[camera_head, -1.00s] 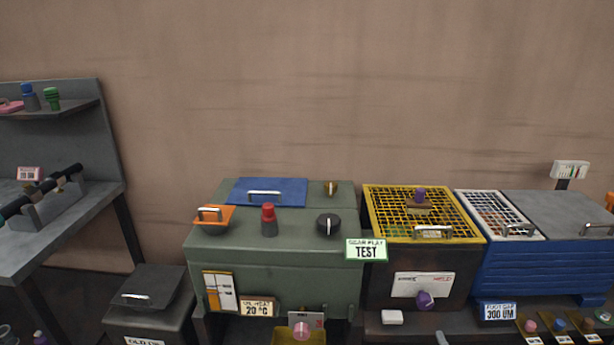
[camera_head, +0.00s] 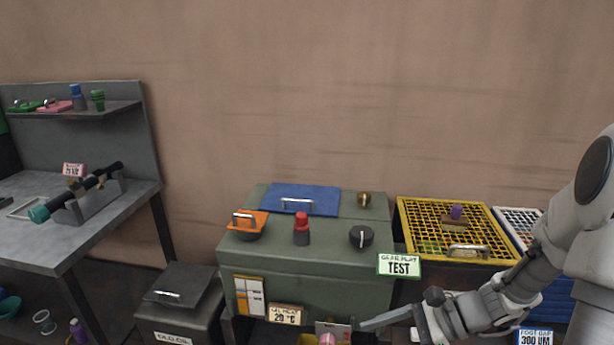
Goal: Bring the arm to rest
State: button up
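My arm comes in from the right edge in the head view, bent at an elbow and reaching down and left. My gripper (camera_head: 388,318) is at the end of it, low in front of the green test box (camera_head: 300,256) and just below the "GEAR PLAY TEST" sign (camera_head: 399,265). I see it side-on as a thin grey finger pointing left. I cannot tell if its fingers are apart. No held object shows. The arm hides much of the blue bin and part of the shelf at the lower right.
The green box carries a blue lid (camera_head: 300,199), an orange-topped bowl (camera_head: 247,223), a red-capped knob (camera_head: 302,228) and a black dial (camera_head: 361,236). A yellow mesh crate (camera_head: 457,229) stands right of it. A grey workbench (camera_head: 45,235) is at left, a dark lidded bin (camera_head: 180,290) between.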

jog(key=s+a+r+n+g+h+p, duration=0.1)
jog(key=s+r+n+g+h, duration=0.1)
jog(key=s+r+n+h, duration=0.4)
notch_tip(320, 180, up, 2)
jog(key=n+h, duration=0.1)
jog(key=n, duration=0.4)
jog(key=shift+s+a+n, duration=0.15)
jog(key=shift+s+n, duration=0.15)
jog(key=s+d+r+n+t+h+p, duration=0.1)
jog(key=r+n+t, duration=0.1)
jog(key=r, duration=0.2)
jog(key=s+d+r+n+t+h, duration=0.1)
jog(key=s+r+n+t+h, duration=0.1)
jog(key=r, duration=0.2)
jog(key=s+d+r+n+t+h+p, duration=0.1)
jog(key=s+r+n+t, duration=0.1)
jog(key=r, duration=0.3)
jog(key=shift+s+d+n+h+p, duration=0.1)
jog(key=shift+s+n+h+p, duration=0.15)
jog(key=shift+n+h, duration=0.2)
